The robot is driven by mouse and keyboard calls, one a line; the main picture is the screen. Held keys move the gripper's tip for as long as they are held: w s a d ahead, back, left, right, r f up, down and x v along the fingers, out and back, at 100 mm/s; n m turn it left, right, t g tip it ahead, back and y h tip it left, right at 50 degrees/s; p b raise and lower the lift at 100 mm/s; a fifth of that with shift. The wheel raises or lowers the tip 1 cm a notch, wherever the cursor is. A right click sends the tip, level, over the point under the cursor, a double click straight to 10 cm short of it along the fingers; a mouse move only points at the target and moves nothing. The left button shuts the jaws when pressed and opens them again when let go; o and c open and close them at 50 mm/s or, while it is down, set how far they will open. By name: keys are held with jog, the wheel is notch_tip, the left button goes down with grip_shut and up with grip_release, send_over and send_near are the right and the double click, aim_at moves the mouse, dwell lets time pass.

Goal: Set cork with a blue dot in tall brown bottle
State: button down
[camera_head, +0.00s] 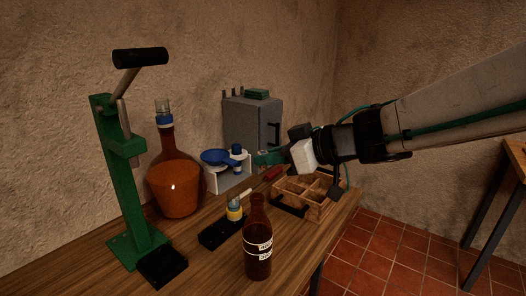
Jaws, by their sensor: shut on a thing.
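The tall brown bottle (258,242) stands upright near the front edge of the wooden table, with white labels on its body and its neck pointing up. My gripper (263,159) reaches in from the right, above the back of the table. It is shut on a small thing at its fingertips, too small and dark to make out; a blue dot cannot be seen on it. The gripper is behind and above the bottle, apart from it. I cannot make out a cork with a blue dot elsewhere.
A green lever press (121,180) stands at the left beside a large orange-brown flask (174,188). A divided wooden crate (312,205) sits under my wrist. A blue-topped scale-like device (224,158), a grey cabinet (247,120) and a small yellow-banded jar (235,213) stand nearby.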

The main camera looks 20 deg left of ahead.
jog(key=shift+s+a+r+n+g, duration=0.15)
jog(key=shift+s+a+r, duration=0.1)
jog(key=shift+s+r, duration=0.3)
jog(key=shift+s+a+r+n+g, duration=0.2)
jog(key=shift+s+r, duration=0.2)
jog(key=shift+s, duration=0.25)
jog(key=shift+d, duration=0.1)
jog(key=shift+f, duration=2.95)
jog(key=shift+f, duration=0.4)
jog(key=shift+f, duration=0.2)
jog(key=shift+f, duration=0.6)
